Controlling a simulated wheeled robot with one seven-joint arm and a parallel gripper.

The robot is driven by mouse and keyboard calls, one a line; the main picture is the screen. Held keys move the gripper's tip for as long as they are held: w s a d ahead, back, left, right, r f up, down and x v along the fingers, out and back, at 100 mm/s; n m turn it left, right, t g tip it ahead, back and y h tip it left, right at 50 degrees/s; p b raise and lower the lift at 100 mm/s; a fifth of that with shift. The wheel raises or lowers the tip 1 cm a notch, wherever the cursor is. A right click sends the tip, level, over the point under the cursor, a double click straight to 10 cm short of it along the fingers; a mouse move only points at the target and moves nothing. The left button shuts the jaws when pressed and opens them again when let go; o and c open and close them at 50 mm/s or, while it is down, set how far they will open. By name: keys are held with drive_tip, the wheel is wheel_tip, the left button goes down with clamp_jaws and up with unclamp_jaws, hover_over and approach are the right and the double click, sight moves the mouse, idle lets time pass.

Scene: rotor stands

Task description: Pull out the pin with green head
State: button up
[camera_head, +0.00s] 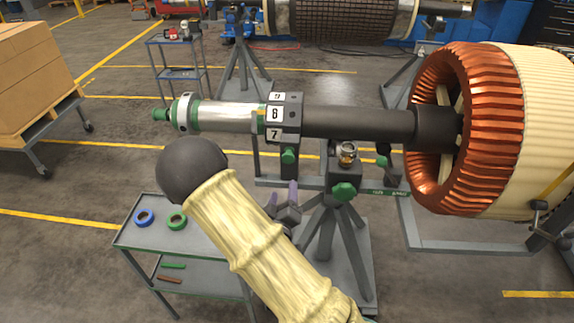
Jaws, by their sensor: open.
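Several green-headed parts show, and I cannot tell for sure which is the pin. A green knob (289,156) sits just under the numbered collar (275,114) on the shaft. A larger green knob (345,192) is on the front of the stand head, and a smaller green head (383,161) is to its right. My gripper (282,198) is beyond my covered arm, its purple fingers pointing up. It is open, appears empty, and is below the collar's green knob and left of the larger one. My arm hides part of it.
The rotor shaft (370,123) runs across to the copper winding (455,130) at right. A grey cart (130,235) with blue and green rings stands at lower left. A stand with splayed legs (325,240) is close to my gripper. Boxes (35,70) are at far left.

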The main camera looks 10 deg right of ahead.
sight(288, 160)
drive_tip(key=b+x, duration=0.2)
drive_tip(key=x, duration=1.3)
drive_tip(key=shift+b, duration=0.3)
drive_tip(key=shift+s, duration=0.1)
